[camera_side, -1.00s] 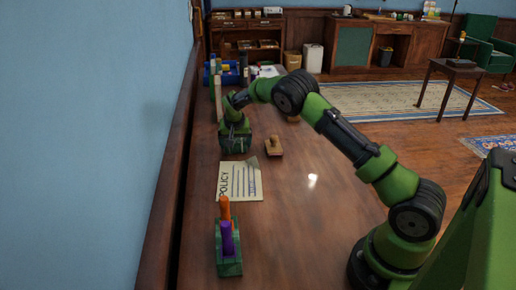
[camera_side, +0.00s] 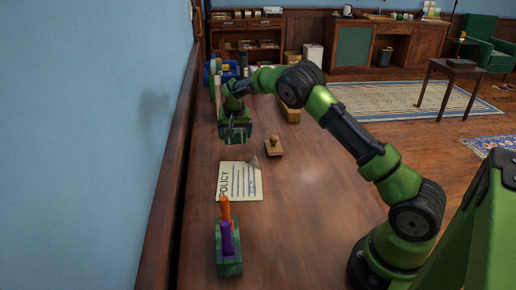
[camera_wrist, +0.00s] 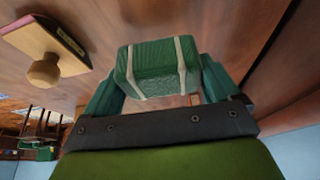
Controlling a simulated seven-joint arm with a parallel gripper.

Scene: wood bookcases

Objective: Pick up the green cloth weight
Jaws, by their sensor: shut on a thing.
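The green cloth weight (camera_wrist: 158,68) is a block with two pale bands, seen in the wrist view between the fingers of my gripper (camera_wrist: 160,82). My gripper is shut on it, with one finger at each side. In the side view my gripper (camera_side: 235,125) points down over the far left part of the table, holding the weight, which looks a little above the top. The arm hides part of it there.
A wooden stamp (camera_side: 274,147) and a policy paper (camera_side: 238,185) lie on the table (camera_side: 310,215) nearby. A green holder (camera_side: 229,262) with purple and orange items stands in front. A blue wall (camera_side: 90,130) borders the left.

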